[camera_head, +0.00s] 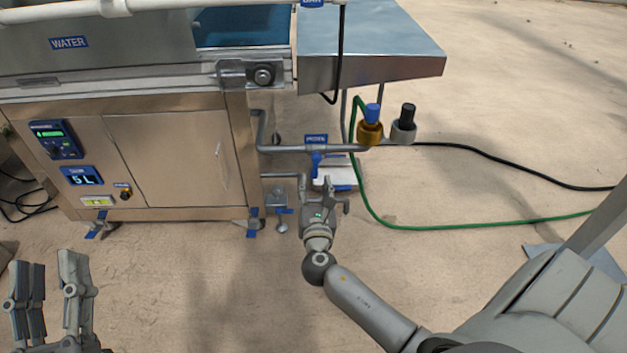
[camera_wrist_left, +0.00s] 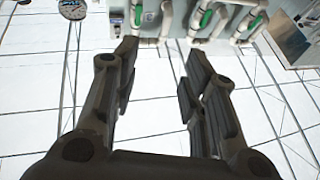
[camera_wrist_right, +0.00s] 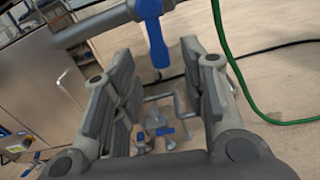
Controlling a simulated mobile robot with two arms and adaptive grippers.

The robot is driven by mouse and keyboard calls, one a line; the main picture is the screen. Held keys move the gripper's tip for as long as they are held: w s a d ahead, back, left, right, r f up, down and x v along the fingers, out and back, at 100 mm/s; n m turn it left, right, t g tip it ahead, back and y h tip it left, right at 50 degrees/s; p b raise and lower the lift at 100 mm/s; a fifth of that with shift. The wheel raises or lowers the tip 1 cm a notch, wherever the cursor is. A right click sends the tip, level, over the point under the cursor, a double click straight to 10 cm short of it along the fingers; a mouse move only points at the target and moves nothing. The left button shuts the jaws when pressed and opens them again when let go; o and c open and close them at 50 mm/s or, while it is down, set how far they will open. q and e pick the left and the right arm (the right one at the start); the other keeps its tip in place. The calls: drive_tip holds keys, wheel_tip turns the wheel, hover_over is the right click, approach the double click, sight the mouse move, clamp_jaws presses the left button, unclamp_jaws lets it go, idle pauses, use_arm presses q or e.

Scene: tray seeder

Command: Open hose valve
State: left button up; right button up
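My right gripper (camera_head: 328,184) is open and empty, just in front of and below the handle. I see no clear contact with it. My left gripper (camera_head: 50,275) is open and empty at the lower left, far from the valve; it also shows open in the left wrist view (camera_wrist_left: 160,60).
A blue-capped brass fitting (camera_head: 370,130) and a black-capped fitting (camera_head: 404,125) sit at the pipe's right end. A green hose (camera_head: 400,226) and a black hose (camera_head: 500,160) run right. The steel seeder cabinet (camera_head: 165,155) stands left.

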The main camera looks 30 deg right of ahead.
sight(314, 175)
use_arm(q)
drive_tip(key=shift+s+a+r+t+h+b, duration=0.1)
drive_tip(key=shift+s+r+t+h+b, duration=0.05)
drive_tip(key=shift+s+r+t, duration=0.45)
drive_tip(key=shift+s+d+r+t+h+b, duration=0.1)
drive_tip(key=shift+s+r+t, duration=0.25)
drive_tip(key=shift+r, duration=0.3)
drive_tip(key=shift+s+a+r+t+h+b, duration=0.15)
drive_tip(key=shift+s+r+t, duration=0.2)
drive_tip(key=shift+r+t, duration=0.25)
use_arm(e)
drive_tip(key=shift+x, duration=2.15)
drive_tip(key=shift+c, duration=0.5)
clamp_jaws()
